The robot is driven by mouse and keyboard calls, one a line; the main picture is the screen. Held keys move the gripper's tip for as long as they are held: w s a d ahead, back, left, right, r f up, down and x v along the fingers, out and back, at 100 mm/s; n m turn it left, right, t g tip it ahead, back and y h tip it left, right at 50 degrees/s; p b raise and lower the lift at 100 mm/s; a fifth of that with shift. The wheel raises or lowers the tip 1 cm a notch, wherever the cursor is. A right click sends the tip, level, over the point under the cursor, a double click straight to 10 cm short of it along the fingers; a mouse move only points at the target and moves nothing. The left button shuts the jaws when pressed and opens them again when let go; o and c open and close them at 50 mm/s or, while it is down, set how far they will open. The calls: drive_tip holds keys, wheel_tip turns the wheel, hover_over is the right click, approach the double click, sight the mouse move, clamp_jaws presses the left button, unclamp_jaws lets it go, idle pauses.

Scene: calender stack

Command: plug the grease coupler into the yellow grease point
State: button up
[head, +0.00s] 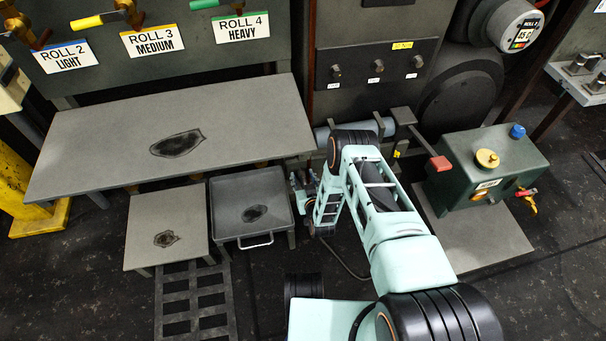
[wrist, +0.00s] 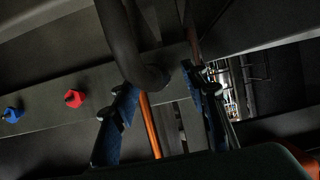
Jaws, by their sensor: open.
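My gripper (head: 303,187) hangs left of my arm, beside the right side of a shallow tray. In the wrist view my gripper (wrist: 160,82) has its two blue fingers apart. A thick dark curved hose or pipe (wrist: 135,50) comes down from the top to near the fingertips; I cannot tell whether it carries the grease coupler. A blue fitting (wrist: 12,115) and a red fitting (wrist: 74,98) sit on a grey bar at the left. No yellow grease point can be made out beside them. An orange rod (wrist: 149,125) shows between the fingers.
A long grey table (head: 90,150) stands behind a low stand (head: 140,225) and a shallow tray (head: 228,185) with a handle. A green tank (head: 450,165) with a yellow cap stands at the right. A dark hose (head: 345,262) lies on the floor near my arm.

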idle(0.3)
drive_tip(key=shift+w, duration=0.1)
clamp_jaws()
idle(0.4)
